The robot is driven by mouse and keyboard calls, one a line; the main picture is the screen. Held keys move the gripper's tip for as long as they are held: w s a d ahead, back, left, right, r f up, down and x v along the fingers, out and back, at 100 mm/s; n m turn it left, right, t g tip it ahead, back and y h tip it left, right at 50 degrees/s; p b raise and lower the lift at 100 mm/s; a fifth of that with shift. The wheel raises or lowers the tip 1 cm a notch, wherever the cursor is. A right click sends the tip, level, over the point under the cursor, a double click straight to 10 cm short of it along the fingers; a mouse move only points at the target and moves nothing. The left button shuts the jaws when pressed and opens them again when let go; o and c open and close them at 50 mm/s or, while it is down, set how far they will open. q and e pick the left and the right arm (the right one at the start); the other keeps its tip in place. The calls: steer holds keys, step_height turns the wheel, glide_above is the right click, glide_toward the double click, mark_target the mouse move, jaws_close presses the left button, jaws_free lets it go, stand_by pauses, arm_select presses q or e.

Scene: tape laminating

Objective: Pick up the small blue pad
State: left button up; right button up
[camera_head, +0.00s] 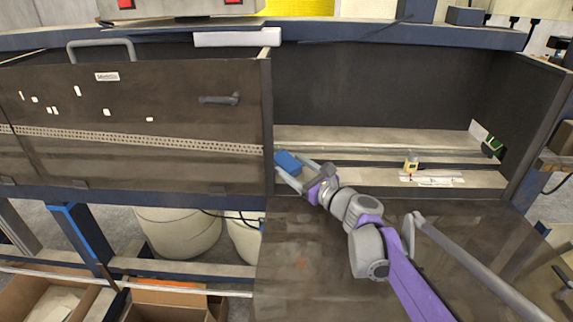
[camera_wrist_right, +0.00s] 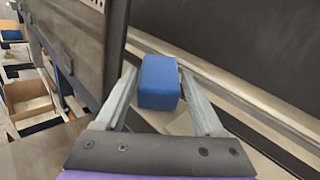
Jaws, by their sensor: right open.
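The small blue pad (camera_head: 288,162) lies at the left end of the open bay, close to the divider panel. In the right wrist view the blue pad (camera_wrist_right: 159,82) is a blue block lying between the finger tips. My right gripper (camera_head: 290,175) reaches in from the lower right. The far part of the pad extends past the finger tips. My left gripper does not show in the head view.
A dark panel (camera_head: 140,115) closes the left bay, right beside the pad. A yellow object (camera_head: 411,162) and a white ruler-like strip (camera_head: 430,180) lie on the ledge to the right. A green object (camera_head: 493,146) is at the far right. The bay's middle is free.

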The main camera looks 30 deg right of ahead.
mark_target(283, 157)
steer(key=w, duration=0.4)
steer(key=shift+w+a, duration=0.3)
steer(key=shift+a, duration=0.1)
steer(key=shift+s+r, duration=0.1)
steer(key=shift+c, duration=0.3)
steer(key=c, duration=0.9)
